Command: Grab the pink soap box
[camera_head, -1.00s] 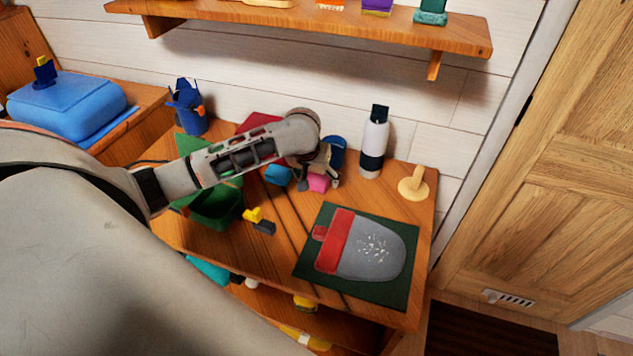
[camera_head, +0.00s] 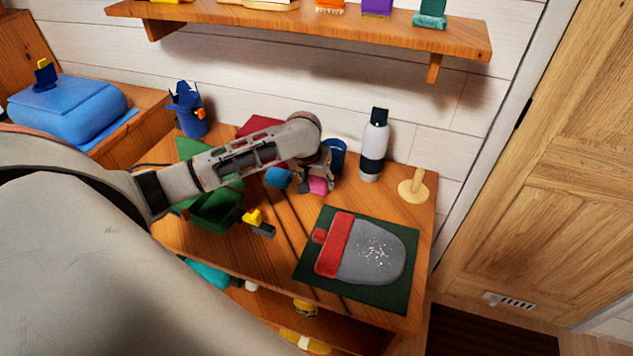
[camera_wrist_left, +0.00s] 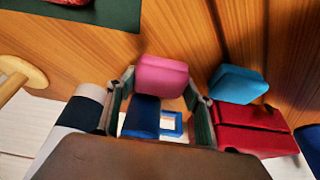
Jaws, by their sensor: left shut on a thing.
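The pink soap box (camera_head: 319,185) is on the wooden table, partly hidden under my left gripper. In the left wrist view the pink soap box (camera_wrist_left: 162,75) shows between the two fingertips. My left gripper (camera_head: 318,186) reaches down over it and is shut on it, one finger on each side. The fingers also show in the left wrist view (camera_wrist_left: 160,88). I cannot see any clear gap between the box and the table. My right gripper is not in view.
A light-blue box (camera_head: 278,177) stands close beside the gripper, with a blue mug (camera_head: 337,152) behind. A white bottle (camera_head: 374,145) and wooden stand (camera_head: 413,188) are to the right. A green mat (camera_head: 408,283) with a red-and-grey item lies in front.

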